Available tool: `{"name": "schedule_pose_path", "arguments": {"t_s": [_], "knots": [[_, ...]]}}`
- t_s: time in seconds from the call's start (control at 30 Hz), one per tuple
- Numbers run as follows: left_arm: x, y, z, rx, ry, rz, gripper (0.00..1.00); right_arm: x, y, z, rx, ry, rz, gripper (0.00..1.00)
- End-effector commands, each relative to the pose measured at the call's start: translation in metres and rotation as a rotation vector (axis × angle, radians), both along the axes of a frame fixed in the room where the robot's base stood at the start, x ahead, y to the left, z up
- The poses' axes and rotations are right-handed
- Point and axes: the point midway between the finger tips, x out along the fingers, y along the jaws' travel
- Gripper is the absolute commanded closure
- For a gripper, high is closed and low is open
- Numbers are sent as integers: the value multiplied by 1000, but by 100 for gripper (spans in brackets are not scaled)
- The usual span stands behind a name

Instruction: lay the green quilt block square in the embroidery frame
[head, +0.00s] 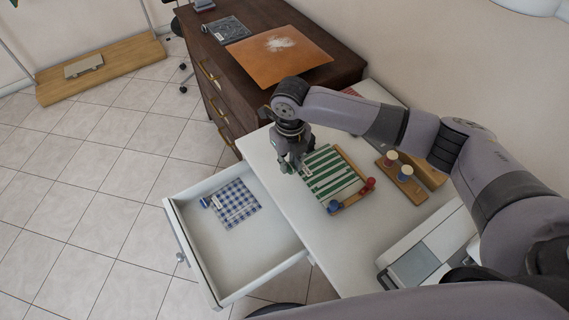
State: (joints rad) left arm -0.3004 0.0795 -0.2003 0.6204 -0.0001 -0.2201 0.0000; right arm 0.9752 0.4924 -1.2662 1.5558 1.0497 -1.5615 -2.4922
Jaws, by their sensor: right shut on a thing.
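The green quilt block (331,173), with green and white stripes, lies over the wooden embroidery frame (348,159) on the white table. The frame's wood shows along the block's far right side and near its front corner. I cannot tell whether the block rests flat inside the frame or lies square to it. My right gripper (295,167) points down at the block's left corner and is shut on it. The fingertips are small and partly hidden. My left gripper is out of view.
An open white drawer (281,251) holds a blue checked cloth (237,203). Red and blue knobs or spools (333,206) sit at the frame's front. A wooden spool rack (402,184) and a grey machine (415,265) stand to the right. A brown dresser (237,115) stands behind.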

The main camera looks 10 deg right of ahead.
Motion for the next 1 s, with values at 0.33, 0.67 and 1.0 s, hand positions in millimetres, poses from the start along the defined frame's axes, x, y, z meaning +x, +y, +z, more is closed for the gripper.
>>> {"name": "schedule_pose_path", "arguments": {"t_s": [0.33, 0.67, 1.0], "knots": [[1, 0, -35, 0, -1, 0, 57, 9, -26, -28, -2, -1, -3, 100], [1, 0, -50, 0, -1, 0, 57, 11, -33, -52, -2, 0, -2, 100], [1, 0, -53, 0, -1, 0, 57, 11, -33, -61, 0, 0, -2, 100]]}}
